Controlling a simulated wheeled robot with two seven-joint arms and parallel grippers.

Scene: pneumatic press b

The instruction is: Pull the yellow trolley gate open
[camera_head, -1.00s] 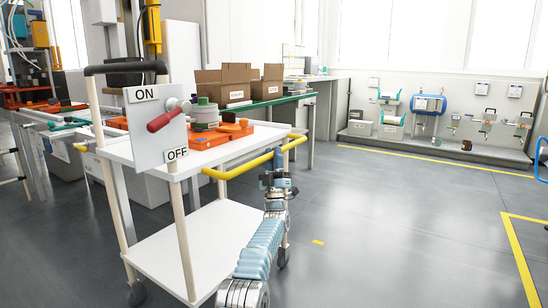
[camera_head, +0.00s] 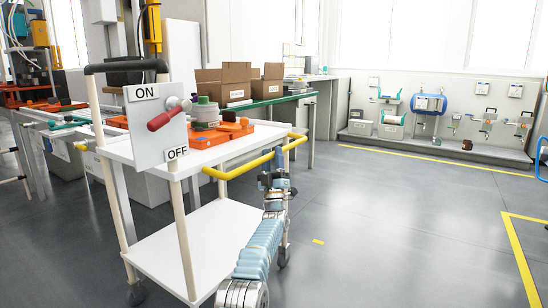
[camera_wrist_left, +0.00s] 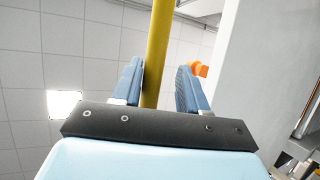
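The yellow trolley gate (camera_head: 243,169) is a bent bar across the near right end of the white trolley (camera_head: 212,240). My left gripper (camera_head: 278,158) is at the right part of this bar, with its arm reaching up from below. In the left wrist view the yellow bar (camera_wrist_left: 156,52) runs between the two blue fingers of the left gripper (camera_wrist_left: 158,72). The fingers are apart, with a clear gap between the bar and the right finger. The bar lies close to the left finger; whether they touch I cannot tell. My right gripper is not in view.
An ON/OFF panel (camera_head: 157,127) with a red lever stands on the trolley's near side. Orange parts (camera_head: 236,127) lie on the trolley top. Cardboard boxes (camera_head: 222,86) stand on a bench behind. The grey floor (camera_head: 400,220) to the right is clear.

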